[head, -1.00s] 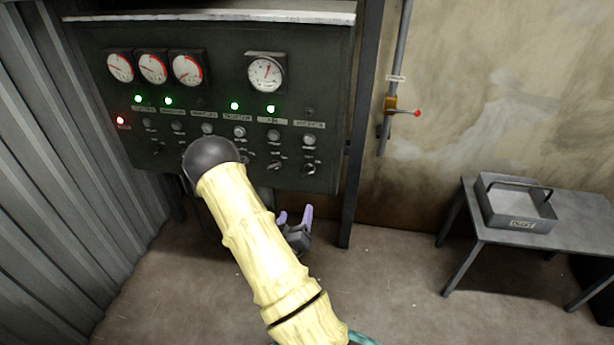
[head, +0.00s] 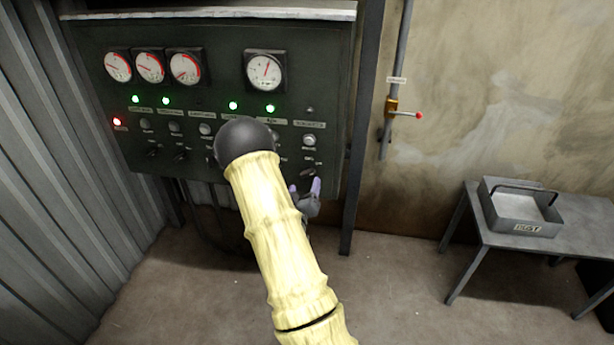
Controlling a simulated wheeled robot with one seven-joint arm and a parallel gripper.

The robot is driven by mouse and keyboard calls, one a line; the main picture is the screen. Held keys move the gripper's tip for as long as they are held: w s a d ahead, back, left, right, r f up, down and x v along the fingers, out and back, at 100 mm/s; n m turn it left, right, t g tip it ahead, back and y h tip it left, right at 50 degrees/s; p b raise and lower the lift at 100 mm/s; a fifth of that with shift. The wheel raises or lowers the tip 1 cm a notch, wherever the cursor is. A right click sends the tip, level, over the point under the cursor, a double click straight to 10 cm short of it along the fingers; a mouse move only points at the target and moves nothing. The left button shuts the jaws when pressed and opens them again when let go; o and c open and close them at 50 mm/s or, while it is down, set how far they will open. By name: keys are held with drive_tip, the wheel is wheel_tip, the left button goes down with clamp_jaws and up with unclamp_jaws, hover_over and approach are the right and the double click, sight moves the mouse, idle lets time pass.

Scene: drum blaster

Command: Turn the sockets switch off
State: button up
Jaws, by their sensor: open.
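A dark green control panel (head: 225,60) hangs at the back left. It has a row of small labels, push buttons and rotary switches below its lamps. The labels are too blurred to tell which switch is the sockets switch. The rightmost switch (head: 308,172) sits at the panel's lower right. My gripper (head: 305,187) is open, its two purple fingertips pointing up just below and around that switch in the picture. I cannot tell whether they touch it. My arm hides the middle switches and some buttons. Several lamps glow green and one at the far left (head: 117,121) glows red.
Round gauges (head: 150,67) sit above the lamps. A dark post (head: 358,130) stands right of the panel, then a pipe with a red-tipped valve lever (head: 405,114). A metal table (head: 480,236) with a grey tray (head: 522,229) is at the right. The floor between is clear.

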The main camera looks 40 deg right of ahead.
sight(307, 175)
drive_tip(key=x, duration=0.5)
drive_tip(key=shift+w+d, duration=0.2)
drive_tip(key=c, duration=1)
